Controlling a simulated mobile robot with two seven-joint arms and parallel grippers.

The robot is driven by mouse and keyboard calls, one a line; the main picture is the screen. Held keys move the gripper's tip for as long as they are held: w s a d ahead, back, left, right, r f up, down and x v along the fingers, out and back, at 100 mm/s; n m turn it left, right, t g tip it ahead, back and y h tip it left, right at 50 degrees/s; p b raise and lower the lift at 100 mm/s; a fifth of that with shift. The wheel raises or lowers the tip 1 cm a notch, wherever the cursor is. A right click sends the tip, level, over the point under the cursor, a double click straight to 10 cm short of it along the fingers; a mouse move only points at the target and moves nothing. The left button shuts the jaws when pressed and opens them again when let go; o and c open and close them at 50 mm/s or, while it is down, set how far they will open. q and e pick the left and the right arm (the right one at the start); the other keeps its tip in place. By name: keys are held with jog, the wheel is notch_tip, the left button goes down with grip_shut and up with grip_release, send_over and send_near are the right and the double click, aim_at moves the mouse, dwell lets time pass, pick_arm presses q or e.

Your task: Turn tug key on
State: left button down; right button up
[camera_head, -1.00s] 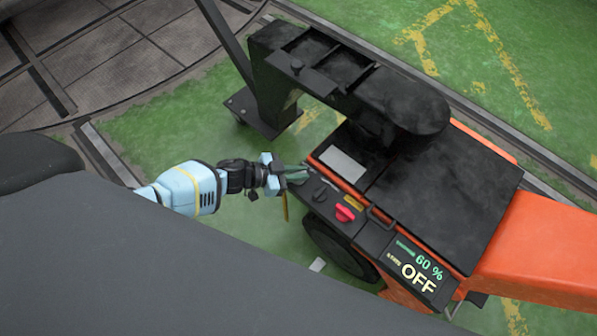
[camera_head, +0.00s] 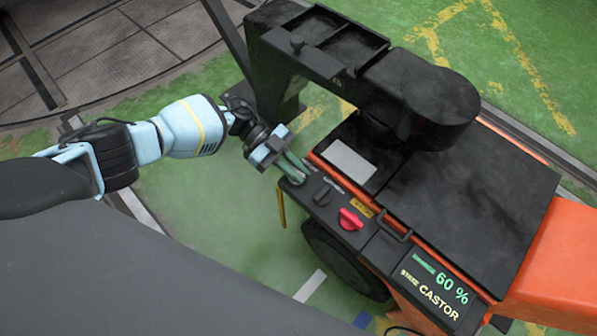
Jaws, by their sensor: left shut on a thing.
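The orange and black tug (camera_head: 462,185) stands at the right, with a control panel along its near left edge. My left gripper (camera_head: 294,172) is shut at the far end of this panel. It appears closed on the tug key, which its fingers hide. A thin yellow strip (camera_head: 282,208) hangs just below the fingers. The tug's display (camera_head: 437,287) shows 60 % and the state CASTOR. My right gripper is not in view.
A red knob (camera_head: 350,219) and a black switch (camera_head: 322,195) sit on the panel close to my left gripper. The tug's black arm (camera_head: 350,60) rises behind. Green floor is clear below my left arm.

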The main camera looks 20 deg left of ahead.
pick_arm(q)
jog(key=shift+m+g+b, duration=0.7)
jog(key=shift+g+b, duration=0.05)
jog(key=shift+g, duration=0.15)
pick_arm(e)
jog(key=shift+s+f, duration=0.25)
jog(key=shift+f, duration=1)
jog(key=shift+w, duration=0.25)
pick_arm(q)
jog(key=c, duration=1.4)
grip_release()
jog(key=shift+c, duration=0.2)
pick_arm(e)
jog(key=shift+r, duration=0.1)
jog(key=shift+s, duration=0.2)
